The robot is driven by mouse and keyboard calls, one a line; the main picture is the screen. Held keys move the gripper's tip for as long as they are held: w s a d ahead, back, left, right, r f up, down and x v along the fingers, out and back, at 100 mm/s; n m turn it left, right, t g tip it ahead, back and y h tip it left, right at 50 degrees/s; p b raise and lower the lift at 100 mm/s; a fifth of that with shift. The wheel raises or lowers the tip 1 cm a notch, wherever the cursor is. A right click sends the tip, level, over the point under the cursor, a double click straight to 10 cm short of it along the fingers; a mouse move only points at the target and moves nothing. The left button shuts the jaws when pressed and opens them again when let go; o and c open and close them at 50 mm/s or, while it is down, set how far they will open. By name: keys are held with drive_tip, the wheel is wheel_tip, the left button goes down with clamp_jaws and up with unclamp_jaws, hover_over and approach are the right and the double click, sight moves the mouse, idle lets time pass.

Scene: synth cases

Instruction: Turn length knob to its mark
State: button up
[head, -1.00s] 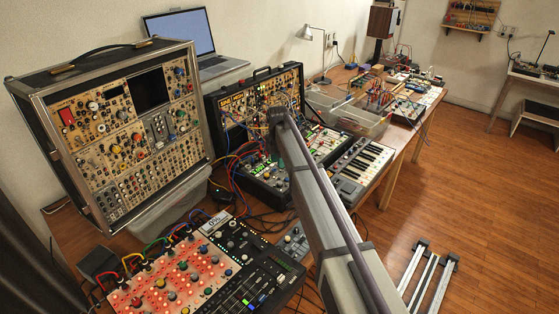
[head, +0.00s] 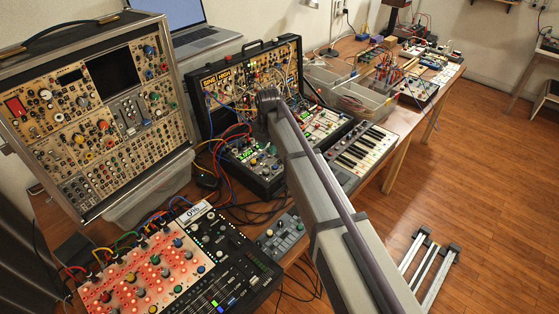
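I cannot make out which knob is the length knob, nor its mark; the knob labels are too small to read. More knobs are on the large silver-edged modular case (head: 85,130) at left, on the flat module with green digits (head: 250,165), and on the red-lit panel (head: 150,272) in front. My arm crosses from the bottom right to in front of the black case, hiding part of it.
Patch cables loop between the cases. A keyboard (head: 360,150) and clear bins (head: 365,100) lie right of my arm. A laptop (head: 190,35) stands behind. Metal rails (head: 428,268) lie on open floor.

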sight(266, 171)
drive_tip(key=f+b, duration=0.7)
drive_tip(key=a+f+b, duration=0.1)
drive_tip(key=f+b, duration=0.3)
drive_tip(key=shift+s+a, duration=0.1)
drive_tip(key=shift+s, duration=0.2)
drive_tip(key=shift+r, duration=0.2)
drive_tip(key=shift+c, duration=0.2)
